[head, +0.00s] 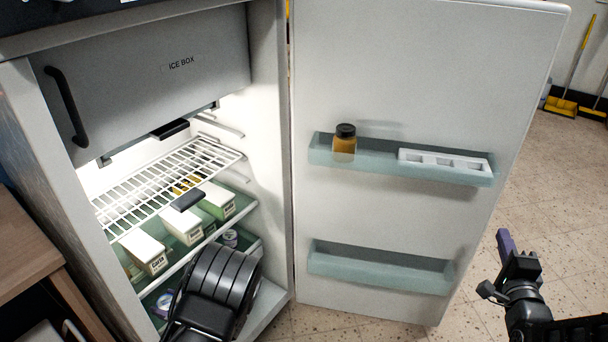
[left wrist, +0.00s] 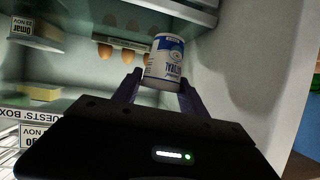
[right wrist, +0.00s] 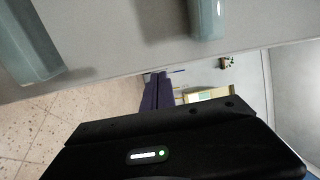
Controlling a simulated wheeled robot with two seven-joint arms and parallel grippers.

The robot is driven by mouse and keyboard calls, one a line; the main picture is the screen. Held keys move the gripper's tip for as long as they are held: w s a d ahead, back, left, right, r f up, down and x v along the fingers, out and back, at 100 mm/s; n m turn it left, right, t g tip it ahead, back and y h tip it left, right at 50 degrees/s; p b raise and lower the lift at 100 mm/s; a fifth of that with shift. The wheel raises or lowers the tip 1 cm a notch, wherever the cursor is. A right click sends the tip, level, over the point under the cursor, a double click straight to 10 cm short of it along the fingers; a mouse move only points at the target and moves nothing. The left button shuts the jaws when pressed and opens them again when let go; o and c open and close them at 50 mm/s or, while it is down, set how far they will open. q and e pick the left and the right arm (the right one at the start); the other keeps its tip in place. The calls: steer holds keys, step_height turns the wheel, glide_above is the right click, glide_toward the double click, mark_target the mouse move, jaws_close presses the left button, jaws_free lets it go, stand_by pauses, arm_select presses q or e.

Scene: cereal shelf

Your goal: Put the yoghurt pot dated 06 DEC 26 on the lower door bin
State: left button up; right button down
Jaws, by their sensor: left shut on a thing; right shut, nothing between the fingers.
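A white and blue yoghurt pot (left wrist: 165,60) is held between the fingers of my left gripper (left wrist: 160,82) in the left wrist view. Its printed side shows, but I cannot read a date on it. In the head view my left arm's black wrist covers the fingers at the fridge's lower compartment. The lower door bin (head: 378,272) is a pale teal trough on the open door, and it looks empty. My right gripper (head: 506,246) is shut and empty, to the right of the door; its purple fingers also show in the right wrist view (right wrist: 158,90).
The upper door bin (head: 380,168) holds a dark-lidded jar (head: 344,140) and a white holder (head: 444,162). Labelled boxes (head: 184,226) stand on the shelf under a wire rack (head: 165,185). A small pot (head: 230,238) shows lower inside. Floor between door and right arm is clear.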

mark_target(491, 192)
steer(key=shift+s+d+r, duration=0.15)
steer(key=shift+r, duration=0.1)
